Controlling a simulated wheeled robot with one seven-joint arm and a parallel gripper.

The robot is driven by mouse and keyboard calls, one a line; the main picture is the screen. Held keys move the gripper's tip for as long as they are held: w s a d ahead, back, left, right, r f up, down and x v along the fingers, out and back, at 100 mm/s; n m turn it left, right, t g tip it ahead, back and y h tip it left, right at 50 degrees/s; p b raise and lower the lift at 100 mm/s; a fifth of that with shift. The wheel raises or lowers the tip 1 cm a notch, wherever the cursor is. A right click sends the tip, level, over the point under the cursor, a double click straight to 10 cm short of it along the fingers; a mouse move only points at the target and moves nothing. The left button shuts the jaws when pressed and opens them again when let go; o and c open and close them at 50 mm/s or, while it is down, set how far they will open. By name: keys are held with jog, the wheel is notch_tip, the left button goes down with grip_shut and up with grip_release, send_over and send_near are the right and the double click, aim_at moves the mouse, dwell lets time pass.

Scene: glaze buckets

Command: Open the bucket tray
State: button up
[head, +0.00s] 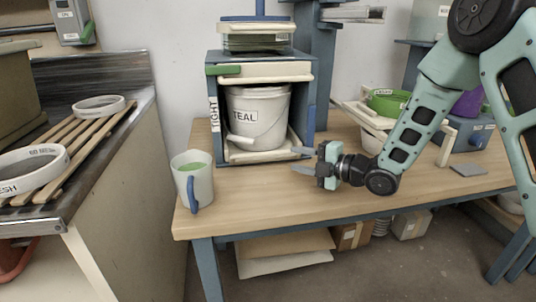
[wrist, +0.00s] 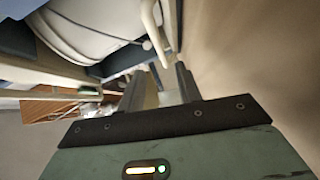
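A white bucket labelled TEAL (head: 258,112) stands inside a blue-framed cabinet (head: 311,75). It rests on a cream tray (head: 262,156) at the cabinet's bottom, near the tabletop. My gripper (head: 296,159) is just right of the tray's front, low over the table, with its fingers pointing left. The fingers are apart and nothing shows held between them. In the wrist view, the gripper (wrist: 160,72) has a gap between its fingers. A curved cream bar (wrist: 152,28) lies just beyond the fingertips; I cannot tell whether they touch it. The bucket's pale side (wrist: 85,35) shows at upper left.
A mug (head: 193,180) with green contents stands at the table's left front. A green bowl (head: 388,102) and a purple container (head: 467,103) stand behind my arm at right. A slatted rack (head: 85,135) with white rings is on the left counter. The table's front middle is clear.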

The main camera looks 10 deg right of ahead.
aim_at(271, 154)
jog(key=x, duration=1)
jog(key=shift+w+a, duration=0.15)
jog(key=shift+a, duration=0.05)
grip_shut()
